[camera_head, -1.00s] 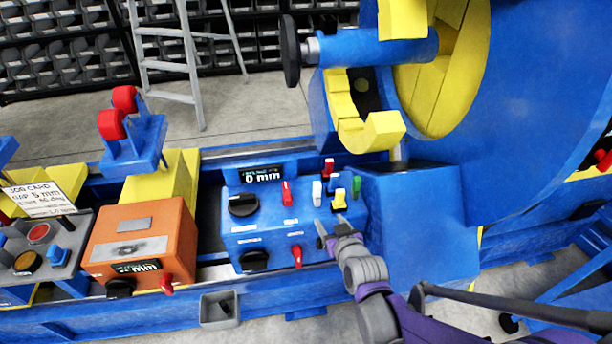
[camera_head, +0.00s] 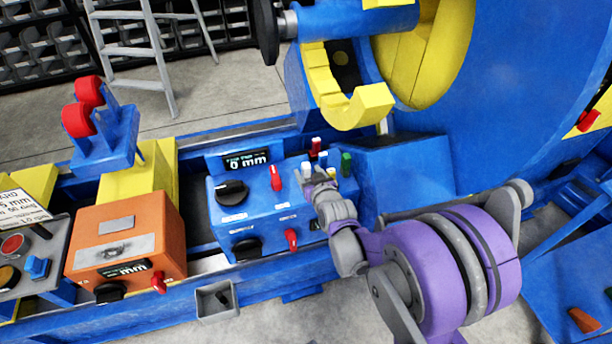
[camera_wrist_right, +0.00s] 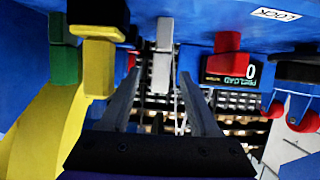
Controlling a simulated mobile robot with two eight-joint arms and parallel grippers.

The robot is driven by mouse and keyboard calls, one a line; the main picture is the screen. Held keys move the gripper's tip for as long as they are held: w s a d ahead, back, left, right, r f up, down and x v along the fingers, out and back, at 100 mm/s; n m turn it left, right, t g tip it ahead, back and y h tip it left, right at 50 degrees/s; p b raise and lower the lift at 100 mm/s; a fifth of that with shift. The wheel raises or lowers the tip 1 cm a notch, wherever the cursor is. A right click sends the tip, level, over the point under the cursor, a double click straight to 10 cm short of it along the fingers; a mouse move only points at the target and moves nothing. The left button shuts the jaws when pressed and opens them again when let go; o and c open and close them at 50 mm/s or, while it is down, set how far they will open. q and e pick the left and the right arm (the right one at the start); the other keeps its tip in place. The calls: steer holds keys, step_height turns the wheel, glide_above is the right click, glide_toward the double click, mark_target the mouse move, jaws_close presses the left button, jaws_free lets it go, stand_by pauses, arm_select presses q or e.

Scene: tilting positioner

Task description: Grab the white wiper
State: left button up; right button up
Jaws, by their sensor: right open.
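The white wiper looks like a small upright white lever (camera_head: 307,169) on the blue control box (camera_head: 243,216) in the head view. In the right wrist view the white wiper (camera_wrist_right: 162,65) shows pale, near the middle. My right gripper (camera_head: 319,182) is over the box's right part, close to the wiper and partly covering that area. In the wrist view the right gripper (camera_wrist_right: 160,85) is open, its two fingers on either side of the wiper's line. I cannot tell whether they touch it. My left gripper is out of view.
A green lever (camera_head: 346,163) and a red lever (camera_head: 316,146) stand close by. A yellow lever (camera_wrist_right: 98,60) is just left of the fingers in the wrist view. Red levers (camera_head: 276,178) and black knobs (camera_head: 232,192) are on the same box. An orange box (camera_head: 125,240) stands left.

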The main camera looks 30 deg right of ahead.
steer(key=x, duration=0.2)
steer(key=shift+w+f, duration=0.1)
steer(key=shift+w, duration=0.2)
jaws_close()
